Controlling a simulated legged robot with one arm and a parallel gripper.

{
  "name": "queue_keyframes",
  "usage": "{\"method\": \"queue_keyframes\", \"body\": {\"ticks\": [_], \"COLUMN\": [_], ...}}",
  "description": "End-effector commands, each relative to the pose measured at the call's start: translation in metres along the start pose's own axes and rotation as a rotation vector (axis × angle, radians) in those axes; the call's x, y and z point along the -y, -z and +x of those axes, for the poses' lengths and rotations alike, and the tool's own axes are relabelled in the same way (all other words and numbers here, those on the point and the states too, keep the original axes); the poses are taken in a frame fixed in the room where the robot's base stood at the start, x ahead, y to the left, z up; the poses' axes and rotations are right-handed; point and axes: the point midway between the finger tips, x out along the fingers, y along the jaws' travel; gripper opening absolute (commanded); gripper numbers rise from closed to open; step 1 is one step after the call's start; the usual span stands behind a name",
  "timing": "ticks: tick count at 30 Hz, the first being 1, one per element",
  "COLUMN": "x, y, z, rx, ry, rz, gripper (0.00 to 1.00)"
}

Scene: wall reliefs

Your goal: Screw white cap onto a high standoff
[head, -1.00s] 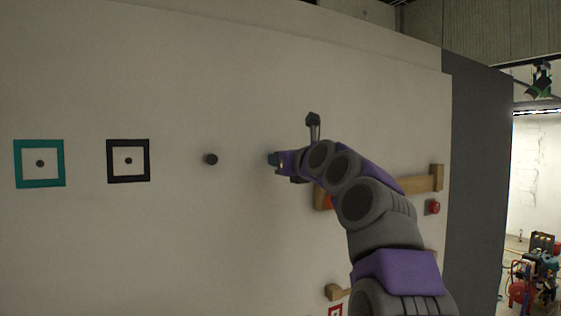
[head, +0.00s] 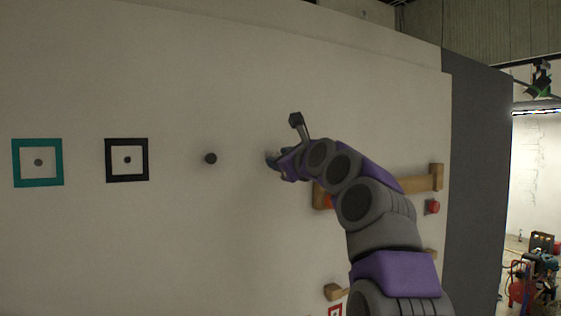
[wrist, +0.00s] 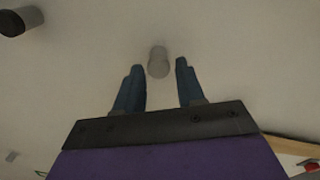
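A short whitish-grey cylinder (wrist: 158,62), which looks like the white cap on its standoff, stands out from the wall. In the wrist view my gripper (wrist: 159,68) has its two blue fingers spread, one on each side of the cylinder, with a visible gap on both sides. I cannot tell how much of the cylinder is cap and how much is standoff. In the head view my gripper (head: 273,160) is close to the wall, and the cylinder is hidden or too pale to make out.
A dark knob (head: 210,158) sticks out to the left; black (head: 127,140) and teal (head: 37,143) square frames lie farther left. A wooden bar (head: 410,184) and red button (head: 432,207) are on the right, behind or beside my arm. The wall above is clear.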

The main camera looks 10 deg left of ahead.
Motion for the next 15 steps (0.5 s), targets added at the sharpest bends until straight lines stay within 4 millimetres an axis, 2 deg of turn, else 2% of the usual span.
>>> {"method": "queue_keyframes", "body": {"ticks": [9,15], "x": [0.0014,0.002], "y": [0.0004,-0.0014], "z": [0.0009,0.0003], "rx": [-0.001,0.0], "ry": [0.0,0.002], "rz": [-0.348,-0.463], "gripper": [0.39,0.39]}}
